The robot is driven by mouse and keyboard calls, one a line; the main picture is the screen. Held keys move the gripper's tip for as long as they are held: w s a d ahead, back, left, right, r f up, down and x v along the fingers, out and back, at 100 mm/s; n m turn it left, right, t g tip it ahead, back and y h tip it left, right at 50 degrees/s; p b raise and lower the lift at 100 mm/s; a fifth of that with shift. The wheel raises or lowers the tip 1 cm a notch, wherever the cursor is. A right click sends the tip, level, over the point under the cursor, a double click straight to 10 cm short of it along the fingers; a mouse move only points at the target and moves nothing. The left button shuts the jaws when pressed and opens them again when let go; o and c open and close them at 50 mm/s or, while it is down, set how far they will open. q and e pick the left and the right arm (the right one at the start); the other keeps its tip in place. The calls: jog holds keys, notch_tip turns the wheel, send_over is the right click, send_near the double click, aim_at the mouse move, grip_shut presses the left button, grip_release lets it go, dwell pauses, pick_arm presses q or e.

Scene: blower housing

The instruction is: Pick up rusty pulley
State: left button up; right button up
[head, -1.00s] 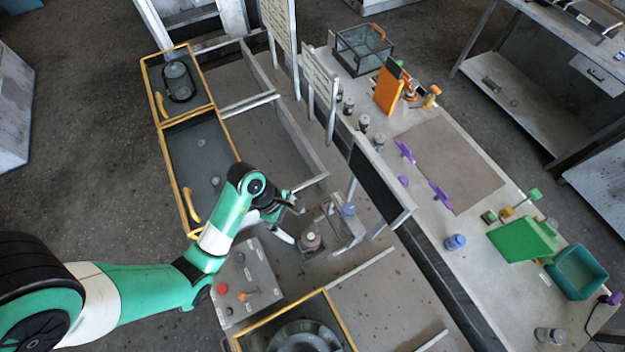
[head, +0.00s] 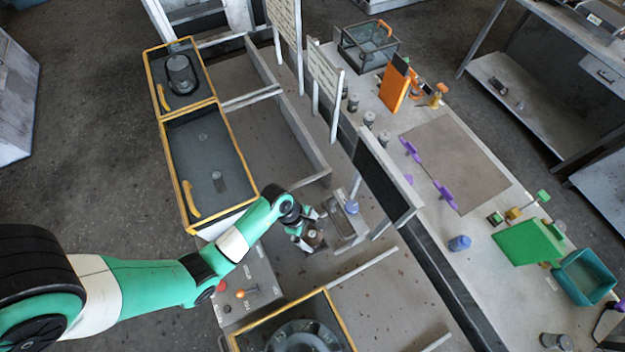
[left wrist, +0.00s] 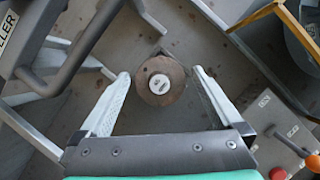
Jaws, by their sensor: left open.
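The rusty pulley (left wrist: 160,88) is a round brown piece with a pale hub, in the middle of the left wrist view. In the head view the pulley (head: 314,238) sits on the grey bench top, partly hidden by my left gripper (head: 311,228). In the left wrist view my left gripper (left wrist: 161,76) is open. Its two fingers stand on either side of the pulley with a gap on both sides. The height of the fingertips over the pulley is hard to tell. My right gripper is not in view.
A metal bracket stand (head: 346,222) is close beside the pulley. A control panel (head: 247,285) with a red button and an orange lever is in front. A yellow-edged bin (head: 233,335) is nearby. A dark board (head: 384,183) stands behind.

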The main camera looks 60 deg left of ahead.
aim_at(312, 235)
pick_arm(q)
jog(key=c, duration=1.3)
jog(key=shift+r, duration=0.55)
jog(key=r, duration=0.1)
jog(key=r+p, duration=0.1)
jog(key=r, duration=0.1)
jog(key=shift+s+d, duration=0.15)
jog(key=shift+s, duration=0.05)
jog(key=s+d+r+p, duration=0.1)
jog(key=s+r+p, duration=0.1)
jog(key=s+r, duration=0.2)
jog(key=s+d+r+p, duration=0.2)
jog(key=s+r+p, duration=0.1)
jog(key=s+r, duration=0.1)
jog(key=s+d+r+p, duration=0.2)
jog(key=s+r+p, duration=0.1)
jog(key=r, duration=0.3)
jog(key=shift+s, duration=0.75)
jog(key=shift+f, duration=0.1)
